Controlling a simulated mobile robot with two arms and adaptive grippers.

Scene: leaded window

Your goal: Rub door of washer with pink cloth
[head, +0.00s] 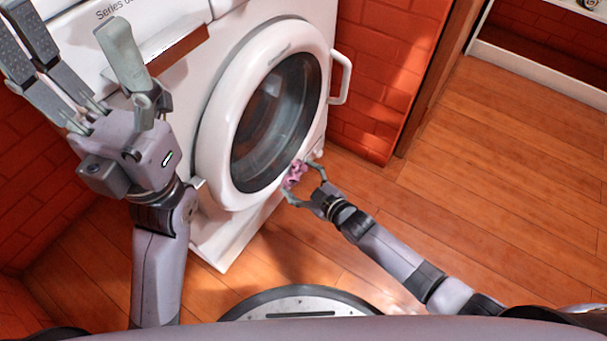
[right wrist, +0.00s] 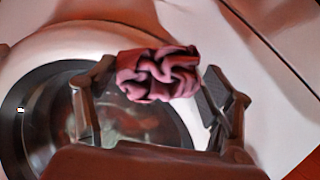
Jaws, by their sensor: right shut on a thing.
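The white washer (head: 215,75) stands against the wall, its round door (head: 215,140) shut, with a white rim and dark glass. The crumpled pink cloth (head: 293,174) is at the lower right of the door in the head view. My right gripper (head: 302,182) is shut on the cloth. In the right wrist view the cloth (right wrist: 155,74) sits between the fingertips, in front of the door's rim and glass (right wrist: 150,120). I cannot tell for certain whether it touches the door. My left gripper (head: 85,70) is raised in front of the washer's upper left, fingers spread, open and empty.
A white handle (head: 342,78) sticks out at the door's right side. A red brick wall (head: 385,60) stands right of the washer. The wooden floor (head: 500,170) is clear on the right. A white-edged shelf (head: 535,65) is at the upper right.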

